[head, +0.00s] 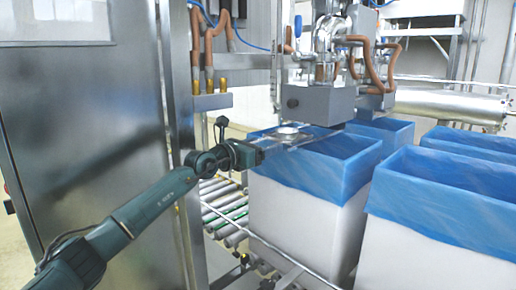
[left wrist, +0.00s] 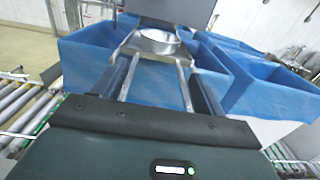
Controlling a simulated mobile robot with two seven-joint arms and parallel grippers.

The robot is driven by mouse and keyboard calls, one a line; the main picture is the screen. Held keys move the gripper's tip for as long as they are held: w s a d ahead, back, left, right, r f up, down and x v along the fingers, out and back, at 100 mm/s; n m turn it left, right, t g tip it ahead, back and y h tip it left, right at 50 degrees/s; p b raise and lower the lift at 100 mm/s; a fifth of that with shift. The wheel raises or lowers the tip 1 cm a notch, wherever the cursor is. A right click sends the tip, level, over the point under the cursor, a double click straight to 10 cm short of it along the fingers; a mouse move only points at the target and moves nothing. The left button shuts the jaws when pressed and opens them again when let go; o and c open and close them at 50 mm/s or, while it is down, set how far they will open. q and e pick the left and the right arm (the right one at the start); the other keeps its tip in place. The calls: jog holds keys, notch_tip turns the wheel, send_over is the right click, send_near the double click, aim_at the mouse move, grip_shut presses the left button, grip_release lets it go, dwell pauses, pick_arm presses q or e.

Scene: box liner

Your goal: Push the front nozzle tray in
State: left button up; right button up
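The front nozzle tray is a flat metal frame with a round shiny dish (head: 288,131), sticking out over the near blue-lined box, in front of and below the grey nozzle block (head: 318,105). In the left wrist view, the tray (left wrist: 158,42) is straight ahead, with two metal rails running back toward me. My left gripper (head: 266,146) is at the tray's left end. Its two dark fingers (left wrist: 160,82) are spread apart, one on each side of the rails. I cannot tell whether they touch the rails. My right gripper is not in view.
A white box with a blue liner (head: 310,165) stands under the tray, with more lined boxes (head: 445,190) to the right. A roller conveyor (head: 225,212) runs at the lower left of the boxes. A tall steel cabinet (head: 90,130) stands close beside my left arm.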

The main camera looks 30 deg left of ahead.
pick_arm(q)
jog(key=b+v, duration=0.4)
jog(key=v, duration=0.9)
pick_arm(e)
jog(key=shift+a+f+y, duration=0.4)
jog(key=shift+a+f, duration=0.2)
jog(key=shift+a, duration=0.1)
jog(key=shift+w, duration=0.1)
pick_arm(q)
jog(key=b+x, duration=1)
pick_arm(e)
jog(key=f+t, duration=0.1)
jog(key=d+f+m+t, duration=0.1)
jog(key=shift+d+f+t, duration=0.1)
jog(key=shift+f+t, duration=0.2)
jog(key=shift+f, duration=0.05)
pick_arm(q)
jog(key=shift+c, duration=0.4)
